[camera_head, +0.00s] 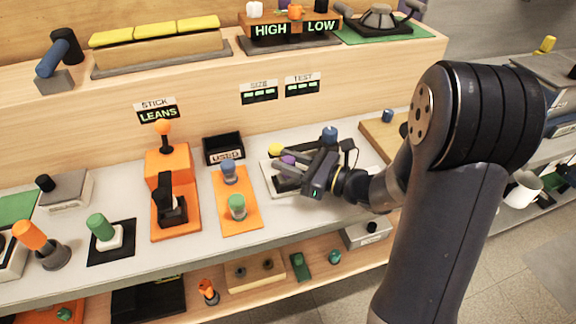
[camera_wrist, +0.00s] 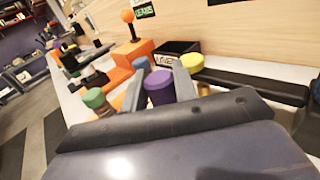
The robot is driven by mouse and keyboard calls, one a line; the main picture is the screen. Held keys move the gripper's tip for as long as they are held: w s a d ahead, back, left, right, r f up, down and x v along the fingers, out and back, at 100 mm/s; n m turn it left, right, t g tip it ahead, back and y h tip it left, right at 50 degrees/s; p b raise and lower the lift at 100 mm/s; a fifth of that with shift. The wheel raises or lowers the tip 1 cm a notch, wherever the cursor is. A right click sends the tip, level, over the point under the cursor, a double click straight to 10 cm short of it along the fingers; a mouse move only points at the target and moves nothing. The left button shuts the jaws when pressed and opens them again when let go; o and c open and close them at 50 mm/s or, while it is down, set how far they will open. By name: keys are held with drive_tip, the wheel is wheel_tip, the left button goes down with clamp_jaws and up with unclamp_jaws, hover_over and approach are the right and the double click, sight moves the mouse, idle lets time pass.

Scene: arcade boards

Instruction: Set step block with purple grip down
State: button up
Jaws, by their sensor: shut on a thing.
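The step block's purple grip (camera_head: 288,160) shows between the fingers of my gripper (camera_head: 284,169) in the head view. In the wrist view the purple grip (camera_wrist: 159,87) stands upright between the two fingertips, and my gripper (camera_wrist: 158,84) is shut on it. The block's body below the grip is hidden by the fingers and palm. A pale board (camera_head: 268,182) with dark parts lies under the gripper. I cannot tell whether the block touches it. A yellow knob (camera_head: 276,150) is just behind the grip, and a blue knob (camera_head: 329,133) is to the right.
A black box labelled USED (camera_head: 223,149) stands behind left. An orange plate (camera_head: 236,200) with a blue and a green knob lies left of my gripper. The orange joystick stand (camera_head: 168,170) is farther left. A wooden board (camera_head: 380,136) lies to the right.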

drive_tip(key=shift+f, duration=0.45)
drive_tip(key=shift+f, duration=0.1)
drive_tip(key=o, duration=1)
drive_tip(key=v, duration=1.2)
